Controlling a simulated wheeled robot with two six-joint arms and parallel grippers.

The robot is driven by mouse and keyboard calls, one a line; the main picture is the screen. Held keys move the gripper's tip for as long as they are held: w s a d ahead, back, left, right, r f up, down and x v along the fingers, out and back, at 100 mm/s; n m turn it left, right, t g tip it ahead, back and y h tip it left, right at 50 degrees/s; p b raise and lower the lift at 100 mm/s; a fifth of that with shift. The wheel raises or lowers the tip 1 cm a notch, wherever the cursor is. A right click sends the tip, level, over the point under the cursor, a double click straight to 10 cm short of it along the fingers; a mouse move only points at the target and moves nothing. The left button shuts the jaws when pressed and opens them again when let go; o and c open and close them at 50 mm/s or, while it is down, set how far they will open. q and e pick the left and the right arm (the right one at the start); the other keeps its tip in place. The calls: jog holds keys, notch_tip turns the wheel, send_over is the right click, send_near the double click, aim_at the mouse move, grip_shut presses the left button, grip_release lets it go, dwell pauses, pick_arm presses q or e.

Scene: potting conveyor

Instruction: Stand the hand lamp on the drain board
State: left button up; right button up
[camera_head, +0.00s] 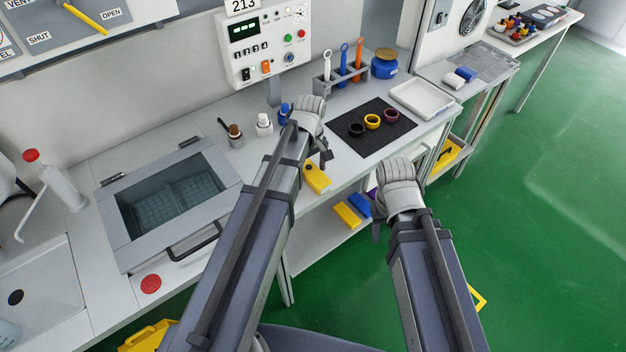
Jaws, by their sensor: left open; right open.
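A yellow block-shaped thing with a small dark round spot, which looks like the hand lamp (317,178), lies on the bench near its front edge. My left gripper (326,158) is open just above and beside it, with dark fingers partly hidden by the wrist; I cannot tell whether they touch it. My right gripper (377,230) is open and empty, in front of the bench edge. A grey ribbed rack, possibly the drain board (487,64), lies on the side table at the upper right.
A black mat (385,142) with three rings and a white tray (421,98) are on the bench to the right. A lidded basin (218,168) and a sink (45,285) are at left. Yellow (346,215) and blue (360,204) blocks lie below the bench top.

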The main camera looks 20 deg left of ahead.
aim_at(310, 168)
pick_arm(q)
grip_shut()
dwell(0.8)
jog(key=shift+r, duration=0.15)
notch_tip(310, 168, up, 10)
jog(key=p, duration=1)
